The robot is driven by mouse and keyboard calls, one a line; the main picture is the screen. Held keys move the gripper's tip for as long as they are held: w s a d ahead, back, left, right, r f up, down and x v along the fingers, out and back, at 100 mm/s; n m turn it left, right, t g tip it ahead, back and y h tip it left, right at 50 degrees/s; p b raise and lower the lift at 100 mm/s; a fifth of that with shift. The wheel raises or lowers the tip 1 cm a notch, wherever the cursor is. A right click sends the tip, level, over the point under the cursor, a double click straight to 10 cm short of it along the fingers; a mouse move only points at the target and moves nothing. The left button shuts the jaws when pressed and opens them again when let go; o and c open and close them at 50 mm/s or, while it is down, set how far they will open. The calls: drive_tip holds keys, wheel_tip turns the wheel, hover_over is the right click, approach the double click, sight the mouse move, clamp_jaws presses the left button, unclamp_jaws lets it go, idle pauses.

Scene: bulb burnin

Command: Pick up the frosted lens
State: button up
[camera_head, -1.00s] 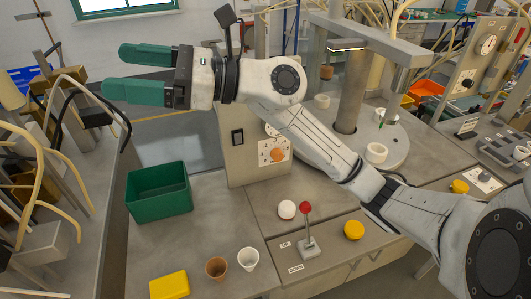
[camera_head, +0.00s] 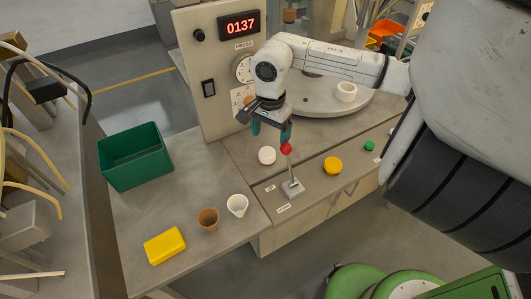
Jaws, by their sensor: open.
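The frosted lens appears to be the small white round dome (camera_head: 267,156), which sits on the counter at the foot of the machine panel. My gripper (camera_head: 270,135) points down with its two green fingers apart and nothing between them. In the picture it is just above the white dome and apart from it. I cannot tell its exact height or how far behind the dome it is. The white dome is fully in view.
A red-knobbed lever (camera_head: 291,187) stands close at the right of the dome. A yellow dome (camera_head: 332,165) and a green one (camera_head: 369,146) lie further right. A green bin (camera_head: 135,170), yellow block (camera_head: 165,246), brown cup (camera_head: 208,225) and white cup (camera_head: 238,212) are left.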

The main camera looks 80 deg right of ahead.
sight(268, 151)
drive_tip(key=shift+w+a+f+p, duration=0.15)
drive_tip(key=shift+f+p, duration=0.3)
drive_tip(key=shift+f, duration=0.9)
drive_tip(key=shift+w+f+p, duration=0.2)
drive_tip(key=shift+f+p, duration=0.25)
drive_tip(key=shift+f, duration=1.5)
drive_tip(key=c, duration=1.1)
